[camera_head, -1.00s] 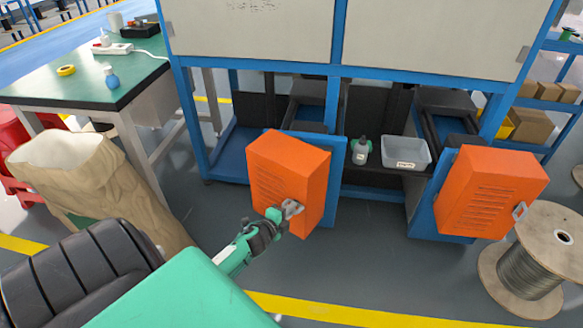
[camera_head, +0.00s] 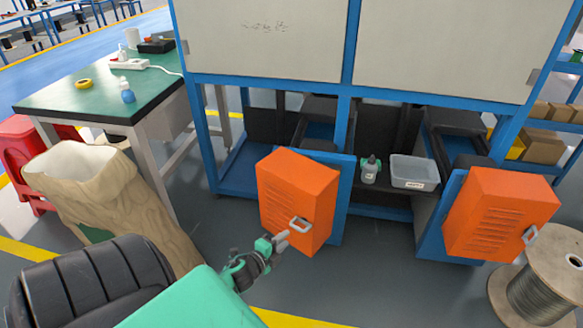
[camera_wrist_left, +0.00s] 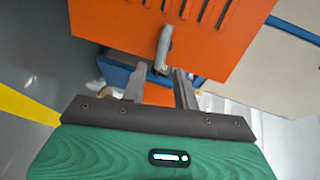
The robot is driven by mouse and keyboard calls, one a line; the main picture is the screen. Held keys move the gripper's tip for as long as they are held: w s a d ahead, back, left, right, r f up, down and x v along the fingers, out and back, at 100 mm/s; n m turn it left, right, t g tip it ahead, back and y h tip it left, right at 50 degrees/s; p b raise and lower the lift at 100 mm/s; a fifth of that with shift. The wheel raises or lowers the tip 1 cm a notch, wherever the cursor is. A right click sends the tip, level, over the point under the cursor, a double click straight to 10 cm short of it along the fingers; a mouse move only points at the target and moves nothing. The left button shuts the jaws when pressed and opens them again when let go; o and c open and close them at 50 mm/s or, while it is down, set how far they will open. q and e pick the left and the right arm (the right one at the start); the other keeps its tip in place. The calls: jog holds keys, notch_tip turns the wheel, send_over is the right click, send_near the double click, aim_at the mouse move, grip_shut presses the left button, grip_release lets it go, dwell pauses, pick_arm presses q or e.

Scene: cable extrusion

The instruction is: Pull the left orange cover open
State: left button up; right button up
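The left orange cover (camera_head: 290,195) is a vented orange box on a blue panel, under the machine frame at the middle of the head view. It juts out at an angle to the frame. Its grey handle (camera_head: 300,225) is on the lower right of its front. My left gripper (camera_head: 279,240) is just below and left of the handle, with its fingers apart. In the left wrist view, the fingers (camera_wrist_left: 160,82) are open and the handle (camera_wrist_left: 164,48) stands just beyond the tips, with nothing gripped. My right gripper is out of view.
A second orange cover (camera_head: 500,215) is at the right, near a wire spool (camera_head: 540,280). A grey bin (camera_head: 413,172) and a bottle (camera_head: 370,170) sit on the shelf between the covers. A sack-like container (camera_head: 110,200) and green table (camera_head: 95,95) stand at the left.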

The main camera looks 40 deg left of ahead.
pick_arm(q)
jog(key=shift+v, duration=2.75)
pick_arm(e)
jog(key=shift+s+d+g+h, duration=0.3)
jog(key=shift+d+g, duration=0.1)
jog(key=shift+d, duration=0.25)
